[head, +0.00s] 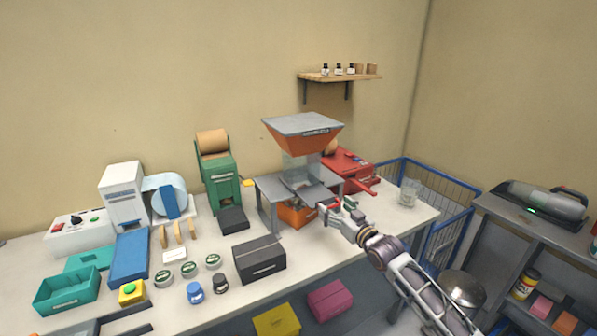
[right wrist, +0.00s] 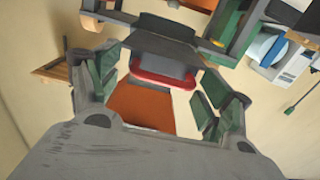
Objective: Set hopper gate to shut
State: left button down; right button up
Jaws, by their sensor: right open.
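The hopper (head: 303,140) has an orange funnel with a grey lid and stands on a grey stand (head: 268,190) on the table. Its gate appears as a grey plate with a red front edge (right wrist: 163,76) in the right wrist view, between and beyond the finger pads. My right gripper (head: 335,206) is in front of the stand at the gate's height. In the wrist view its green-padded fingers (right wrist: 160,92) are spread on both sides of the red edge; I cannot tell whether they touch it. How far the gate is slid is unclear. My left gripper is out of view.
An orange bin (head: 297,216) is under the hopper. A red machine (head: 350,165) with a lever stands right behind my gripper, and a glass jar (head: 408,192) is farther right. A black box (head: 259,258) lies at left front. A green dispenser (head: 220,172) is left.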

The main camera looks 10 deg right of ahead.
jog(key=s+a+f+g, duration=0.1)
jog(key=s+f, duration=0.1)
jog(key=s+a+f+g+h, duration=0.1)
jog(key=s+f, duration=0.1)
jog(key=f, duration=0.1)
jog(key=s+a+f+g, duration=0.1)
jog(key=s+f, duration=0.2)
jog(key=shift+a+f, duration=0.2)
jog(key=shift+a, duration=0.1)
jog(key=s+d+f+m+g+h, duration=0.1)
jog(key=s+f+g+h, duration=0.2)
jog(key=s, duration=0.8)
jog(key=s+d+f+g, duration=0.1)
jog(key=s+f+g, duration=0.35)
jog(key=s, duration=0.65)
jog(key=s+d+f+m+g+h, duration=0.1)
jog(key=s+d+f+g+h, duration=0.3)
jog(key=s, duration=0.7)
notch_tip(320, 180, down, 34)
jog(key=s+a+y, duration=0.2)
jog(key=s+d+f, duration=0.2)
jog(key=s+f, duration=0.7)
jog(key=s, duration=0.2)
jog(key=s+d+f+g, duration=0.1)
jog(key=s+d+f, duration=0.2)
jog(key=s+f, duration=0.7)
jog(key=shift+s+d+f+n, duration=0.2)
jog(key=shift+s+n, duration=0.1)
jog(key=shift+s, duration=0.1)
